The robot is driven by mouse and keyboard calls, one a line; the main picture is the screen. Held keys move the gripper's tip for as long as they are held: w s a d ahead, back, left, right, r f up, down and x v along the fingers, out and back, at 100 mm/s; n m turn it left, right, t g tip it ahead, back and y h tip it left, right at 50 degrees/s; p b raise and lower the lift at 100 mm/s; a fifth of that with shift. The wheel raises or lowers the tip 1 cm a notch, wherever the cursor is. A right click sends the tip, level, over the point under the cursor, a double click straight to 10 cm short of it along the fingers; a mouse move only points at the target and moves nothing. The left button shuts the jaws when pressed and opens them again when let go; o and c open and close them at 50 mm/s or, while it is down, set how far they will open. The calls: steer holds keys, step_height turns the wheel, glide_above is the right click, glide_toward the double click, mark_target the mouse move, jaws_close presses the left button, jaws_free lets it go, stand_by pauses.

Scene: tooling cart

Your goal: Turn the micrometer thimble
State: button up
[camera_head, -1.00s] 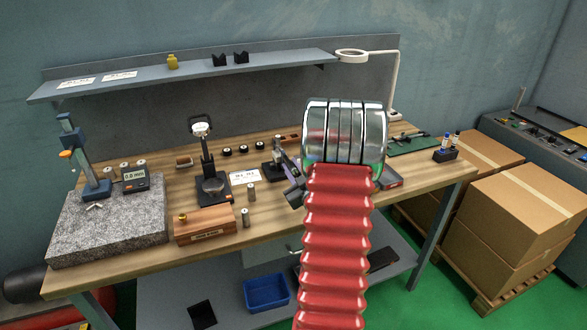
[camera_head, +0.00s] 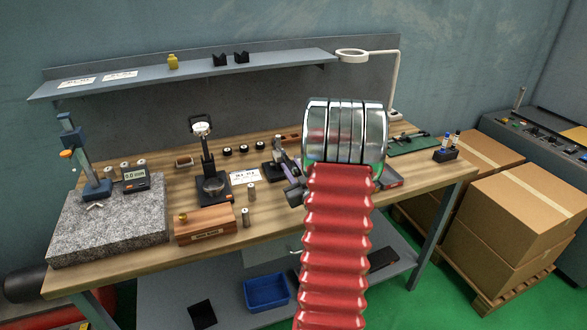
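A small dark stand (camera_head: 270,170) stands on the bench just left of my arm; I take it to hold the micrometer, but it is too small and too covered to make out the thimble. Grey and dark slanted parts (camera_head: 290,172) show between this stand and my arm. They seem to be part of my gripper, close to the stand, but I cannot tell whether they touch it. My arm's red bellows and chrome rings hide the rest, and the fingers' opening does not show.
The wooden bench (camera_head: 130,254) carries a granite plate (camera_head: 105,225) with a height gauge, a dial gauge stand (camera_head: 209,165), a wooden block (camera_head: 204,224) and small cylinders. A shelf (camera_head: 200,72) runs along the back. A ring lamp (camera_head: 352,54) hangs at right. Boxes (camera_head: 520,220) stand right of the bench.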

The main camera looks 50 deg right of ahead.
steer(key=shift+s+a+r, duration=0.1)
steer(key=shift+s+a, duration=0.1)
steer(key=shift+s, duration=0.25)
steer(key=v, duration=1.2)
steer(key=shift+s+a, duration=0.25)
steer(key=shift+s, duration=0.05)
